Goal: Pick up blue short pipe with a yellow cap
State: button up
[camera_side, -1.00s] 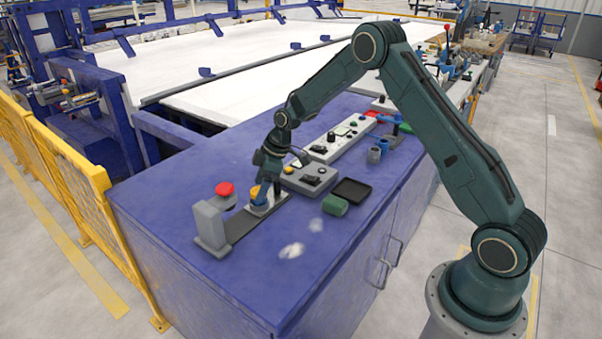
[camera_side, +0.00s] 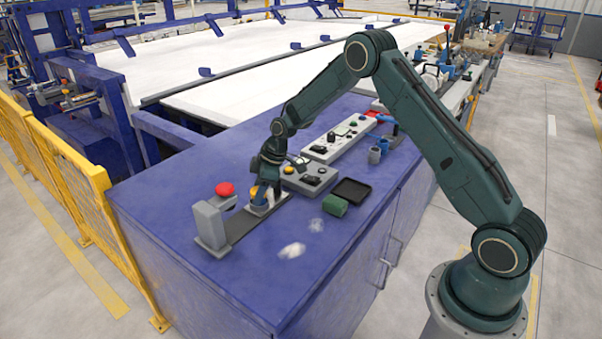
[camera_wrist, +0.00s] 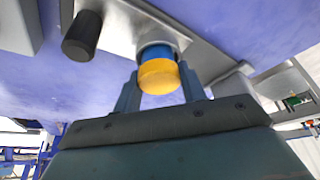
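The blue short pipe with a yellow cap stands in a grey holder on the purple bench. In the wrist view its yellow cap (camera_wrist: 159,76) faces me, with a blue band (camera_wrist: 157,52) behind it. In the side view the yellow cap (camera_side: 258,194) shows just below my gripper (camera_side: 267,182). In the wrist view the fingers of my gripper (camera_wrist: 159,85) lie on either side of the cap, apart, with narrow gaps visible. My gripper looks open. The pipe's lower part is hidden.
A red button (camera_side: 225,189) on a grey bracket stands left of the holder. A control box (camera_side: 312,177), a green pipe (camera_side: 335,206) and a black tray (camera_side: 352,190) lie to the right. A black knob (camera_wrist: 81,36) shows in the wrist view. The bench's front left is clear.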

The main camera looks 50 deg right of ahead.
jog(key=shift+c, duration=0.6)
jog(key=shift+r, duration=0.15)
notch_tip(320, 180, up, 20)
dwell(0.3)
dwell(0.5)
